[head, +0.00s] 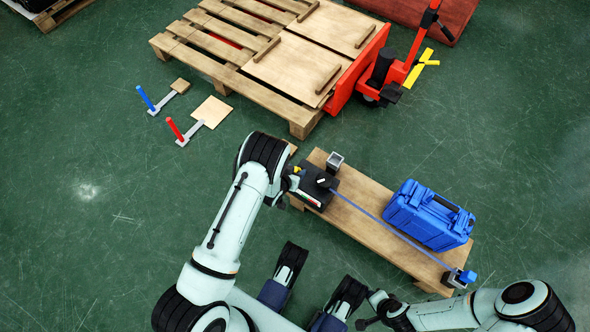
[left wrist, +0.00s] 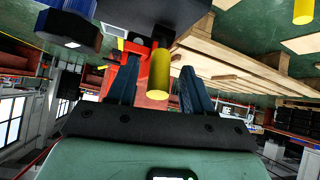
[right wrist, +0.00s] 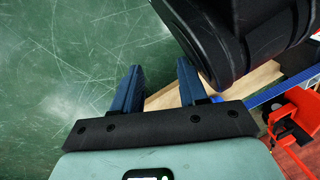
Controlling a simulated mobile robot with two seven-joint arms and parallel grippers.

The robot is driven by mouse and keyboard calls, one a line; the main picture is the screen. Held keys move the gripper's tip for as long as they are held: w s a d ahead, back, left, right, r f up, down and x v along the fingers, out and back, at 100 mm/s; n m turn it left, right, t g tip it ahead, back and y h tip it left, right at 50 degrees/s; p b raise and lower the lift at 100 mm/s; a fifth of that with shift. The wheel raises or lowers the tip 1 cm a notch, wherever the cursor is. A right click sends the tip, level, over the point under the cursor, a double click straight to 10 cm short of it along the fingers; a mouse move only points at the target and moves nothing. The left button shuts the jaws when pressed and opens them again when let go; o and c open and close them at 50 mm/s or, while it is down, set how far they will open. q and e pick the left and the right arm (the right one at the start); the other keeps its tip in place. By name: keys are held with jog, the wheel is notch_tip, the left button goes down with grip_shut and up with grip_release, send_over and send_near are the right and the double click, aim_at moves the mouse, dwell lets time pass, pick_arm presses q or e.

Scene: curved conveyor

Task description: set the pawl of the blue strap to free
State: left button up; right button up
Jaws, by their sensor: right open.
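The blue strap (head: 375,217) runs taut across the wooden bench, from a black ratchet box (head: 319,189) to a post with a blue top (head: 467,276). The box has a strip with red, white and green on its near side. My left gripper (head: 293,181) is at the left end of the box. In the left wrist view its fingers are apart, with a yellow cylindrical knob (left wrist: 159,75) between them; I cannot tell whether they touch it. The pawl's position cannot be told. My right gripper (right wrist: 160,67) is open and empty, low and away from the bench.
A blue case (head: 430,215) stands on the bench (head: 365,232) beside the strap. A grey square tube (head: 334,162) stands behind the box. A pallet (head: 210,62), a red pallet jack (head: 395,72), and red and blue levers (head: 175,128) lie beyond.

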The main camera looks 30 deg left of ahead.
pick_arm(q)
jog(key=shift+w+r, duration=0.1)
jog(key=shift+r, duration=0.05)
jog(key=shift+s+r, duration=0.15)
jog(key=shift+s, duration=0.05)
jog(key=p+v, duration=0.4)
jog(key=v, duration=0.9)
pick_arm(e)
notch_tip(320, 180, up, 6)
jog(key=a, duration=0.2)
jog(key=shift+w+a+r+y, duration=0.2)
jog(key=shift+w+y, duration=0.1)
jog(key=shift+w, duration=0.1)
